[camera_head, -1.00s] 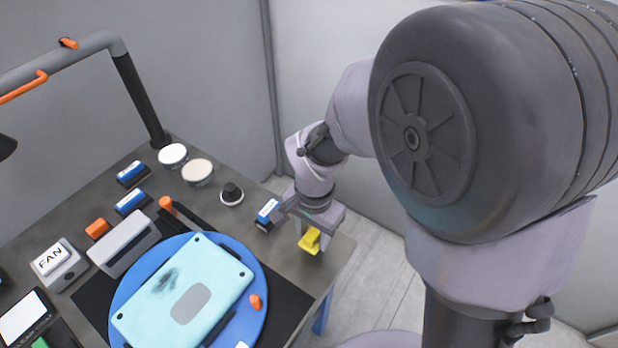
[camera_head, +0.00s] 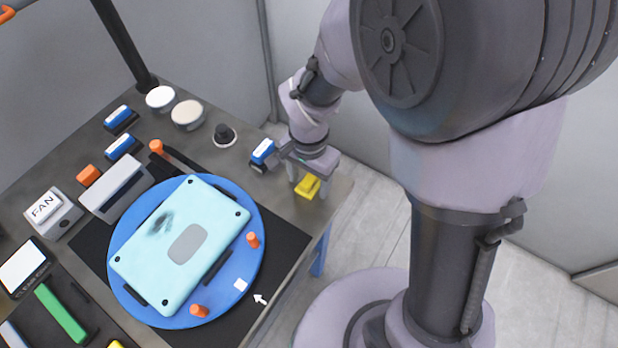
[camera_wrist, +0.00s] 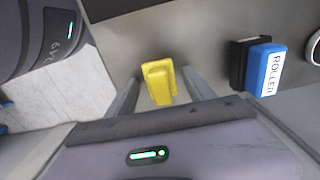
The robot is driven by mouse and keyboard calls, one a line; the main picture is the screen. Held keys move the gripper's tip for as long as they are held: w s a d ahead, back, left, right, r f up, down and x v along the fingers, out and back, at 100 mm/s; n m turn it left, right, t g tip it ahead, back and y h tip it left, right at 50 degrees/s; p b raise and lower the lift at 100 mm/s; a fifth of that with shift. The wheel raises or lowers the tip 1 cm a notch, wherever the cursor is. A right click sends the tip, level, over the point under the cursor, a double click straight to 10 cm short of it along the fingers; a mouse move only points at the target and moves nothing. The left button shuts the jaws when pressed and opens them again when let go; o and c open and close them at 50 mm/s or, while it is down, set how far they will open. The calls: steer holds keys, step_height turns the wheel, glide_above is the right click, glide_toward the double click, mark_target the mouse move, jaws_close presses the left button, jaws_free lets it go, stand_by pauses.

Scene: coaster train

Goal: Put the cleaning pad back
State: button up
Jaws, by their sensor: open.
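A yellow block (camera_head: 307,187), which looks like the cleaning pad, is at the table's right corner. It also shows in the wrist view (camera_wrist: 158,82). My gripper (camera_head: 313,180) points down over it. In the wrist view my gripper (camera_wrist: 160,97) is open, with one finger on each side of the yellow block and visible gaps between. The block appears to rest on the grey table top (camera_head: 285,212). Its underside is hidden.
A blue block labelled ROLLER (camera_wrist: 265,70) in a black holder stands close beside my gripper. A black knob (camera_head: 224,136) is farther left. A blue turntable (camera_head: 255,205) bears a light-blue panel (camera_head: 205,215). The table edge is close on the right.

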step_height(320, 180, up, 12)
steer(key=p, duration=0.5)
step_height(320, 180, up, 10)
steer(key=n+t+y, duration=0.2)
steer(key=t, duration=0.1)
glide_above(309, 178)
steer(key=s+d, duration=0.5)
steer(key=s, duration=0.1)
steer(key=s+d+r+n+t, duration=0.1)
steer(key=s+r+t, duration=0.1)
steer(key=s, duration=0.3)
steer(key=shift+s+d+r+t, duration=0.2)
steer(key=shift+d+r+t, duration=0.2)
steer(key=shift+r, duration=0.3)
